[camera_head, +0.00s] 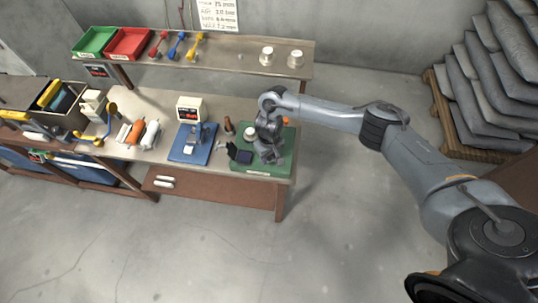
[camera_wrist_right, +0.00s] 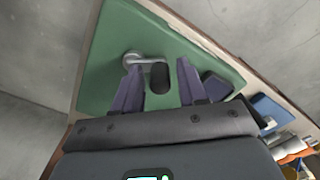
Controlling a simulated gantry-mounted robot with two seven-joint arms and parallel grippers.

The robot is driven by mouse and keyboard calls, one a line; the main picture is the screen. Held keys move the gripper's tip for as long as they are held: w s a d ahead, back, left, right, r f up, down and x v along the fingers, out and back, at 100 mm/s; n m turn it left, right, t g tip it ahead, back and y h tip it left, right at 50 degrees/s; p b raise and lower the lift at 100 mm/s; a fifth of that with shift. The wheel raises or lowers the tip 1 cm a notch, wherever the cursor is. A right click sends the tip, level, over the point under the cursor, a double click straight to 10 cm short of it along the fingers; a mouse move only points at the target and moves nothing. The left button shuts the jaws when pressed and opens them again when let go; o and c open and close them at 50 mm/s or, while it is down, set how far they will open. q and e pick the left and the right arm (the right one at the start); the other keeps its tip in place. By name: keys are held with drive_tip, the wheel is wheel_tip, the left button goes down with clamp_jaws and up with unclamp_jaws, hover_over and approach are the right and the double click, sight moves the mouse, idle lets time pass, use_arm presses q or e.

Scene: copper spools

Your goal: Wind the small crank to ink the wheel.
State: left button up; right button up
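A small crank shows in the right wrist view, with a grey metal arm (camera_wrist_right: 143,57) and a dark rounded knob (camera_wrist_right: 159,77). It sits on a green mat (camera_wrist_right: 105,62), which is also at the right end of the workbench in the head view (camera_head: 284,166). My right gripper (camera_wrist_right: 160,70) is open, with one finger on each side of the knob; whether they touch it I cannot tell. In the head view my right gripper (camera_head: 271,153) points down over the mat and hides the crank. I cannot make out the inked wheel. My left gripper is in neither view.
A dark square box (camera_head: 243,155) stands on the mat beside my right gripper. A blue board (camera_head: 191,150) with a small device lies to its left. A shelf (camera_head: 225,54) behind holds red and green bins. Floor in front is clear.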

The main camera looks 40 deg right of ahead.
clamp_jaws()
drive_tip(key=shift+r, duration=0.1)
